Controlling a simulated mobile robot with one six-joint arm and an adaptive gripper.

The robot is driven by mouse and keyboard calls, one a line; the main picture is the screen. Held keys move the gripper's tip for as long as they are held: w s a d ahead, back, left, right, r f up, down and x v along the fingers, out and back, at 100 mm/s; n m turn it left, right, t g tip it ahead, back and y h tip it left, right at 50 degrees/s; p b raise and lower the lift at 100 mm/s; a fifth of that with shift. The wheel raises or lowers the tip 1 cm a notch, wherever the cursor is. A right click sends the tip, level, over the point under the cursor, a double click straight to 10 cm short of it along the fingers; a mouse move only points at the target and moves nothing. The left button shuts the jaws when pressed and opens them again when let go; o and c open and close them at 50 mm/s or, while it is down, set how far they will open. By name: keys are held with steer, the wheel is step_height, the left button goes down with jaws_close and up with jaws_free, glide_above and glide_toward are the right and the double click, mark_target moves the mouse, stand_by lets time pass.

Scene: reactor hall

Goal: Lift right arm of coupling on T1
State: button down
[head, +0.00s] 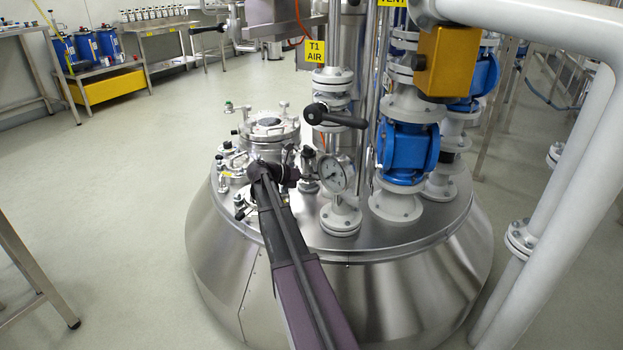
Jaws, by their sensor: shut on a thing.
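The T1 vessel (225,262) is a large steel tank with a domed lid. My dark arm reaches up from the bottom of the picture to the left part of the lid. My gripper (278,174) is at the front of the round hatch, shut on a small fitting there that I take for the right arm of the coupling. Small steel coupling parts (242,204) show just left of my arm. My gripper and wrist hide most of the held part, so its angle cannot be told.
The steel hatch (268,128) stands just behind my gripper. Thick white pipes (565,165) cross the right side. Open floor lies to the left.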

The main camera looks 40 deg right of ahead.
steer(key=n, duration=0.1)
steer(key=s+r+n+g, duration=0.1)
steer(key=shift+n+g, duration=0.3)
steer(key=shift+s+r+n+g+h+b, duration=0.35)
steer(key=shift+n+g+h+b, duration=0.2)
steer(key=shift+n, duration=0.45)
steer(key=shift+r+n+g+h+b, duration=0.3)
steer(key=shift+r+n+g+h, duration=0.25)
steer(key=shift+n, duration=0.8)
steer(key=shift+r+n+g+h+b, duration=0.25)
steer(key=shift+r+n, duration=0.5)
steer(key=shift+n, duration=0.6)
steer(key=c, duration=1)
jaws_free()
